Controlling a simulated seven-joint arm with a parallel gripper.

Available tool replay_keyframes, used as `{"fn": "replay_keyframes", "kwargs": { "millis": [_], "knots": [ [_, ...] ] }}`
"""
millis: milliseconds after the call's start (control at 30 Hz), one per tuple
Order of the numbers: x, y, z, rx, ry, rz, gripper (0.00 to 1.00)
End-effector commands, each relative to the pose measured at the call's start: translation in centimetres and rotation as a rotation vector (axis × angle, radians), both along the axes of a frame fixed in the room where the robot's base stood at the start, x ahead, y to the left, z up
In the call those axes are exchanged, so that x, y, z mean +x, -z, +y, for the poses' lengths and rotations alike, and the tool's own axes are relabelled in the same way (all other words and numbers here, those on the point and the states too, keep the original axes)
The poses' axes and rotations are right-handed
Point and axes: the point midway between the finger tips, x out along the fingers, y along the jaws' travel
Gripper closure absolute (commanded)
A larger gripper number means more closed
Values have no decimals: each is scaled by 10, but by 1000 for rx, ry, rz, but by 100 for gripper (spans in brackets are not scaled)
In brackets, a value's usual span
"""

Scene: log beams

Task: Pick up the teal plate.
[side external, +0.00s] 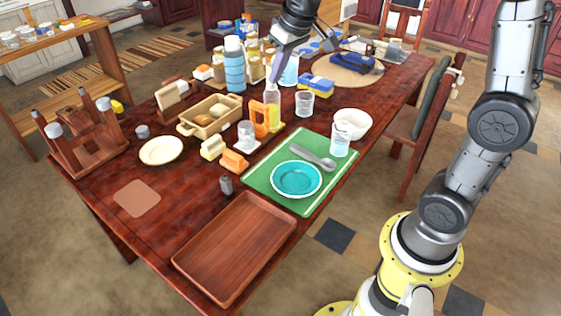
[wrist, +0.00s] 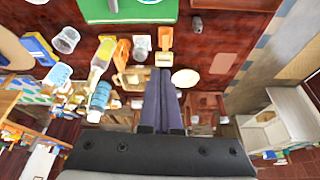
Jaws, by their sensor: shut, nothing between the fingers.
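The teal plate (side external: 297,180) lies flat on a green mat (side external: 262,178) near the table's right edge in the side view. A grey spoon (side external: 313,156) lies on the mat just behind the plate. My gripper (side external: 273,80) is shut and empty, high above the far middle of the table, beyond and above the plate and apart from it. In the wrist view, my gripper's fingers (wrist: 161,74) are together with nothing between them. The green mat (wrist: 128,12) shows at the top edge there, and the plate cannot be made out clearly.
A clear glass (side external: 340,139) and a white bowl (side external: 355,123) stand behind the plate. A wooden tray (side external: 237,245) lies in front.

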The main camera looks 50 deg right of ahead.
Motion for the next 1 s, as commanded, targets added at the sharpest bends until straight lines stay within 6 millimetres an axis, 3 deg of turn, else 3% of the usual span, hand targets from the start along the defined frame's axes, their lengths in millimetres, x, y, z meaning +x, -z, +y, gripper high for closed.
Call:
{"fn": "replay_keyframes", "kwargs": {
  "millis": [100, 233, 367, 500, 600, 867, 1000],
  "knots": [
    [41, 42, -18, 8, 29, 73, 100],
    [74, 96, -38, 21, 60, 153, 100],
    [91, 155, -56, 36, 89, 237, 100],
    [92, 208, -69, 53, 112, 320, 100],
    [85, 231, -73, 63, 122, 364, 100],
    [80, 257, -77, 69, 131, 387, 100],
    [79, 282, -77, 69, 131, 390, 100]
  ]
}}
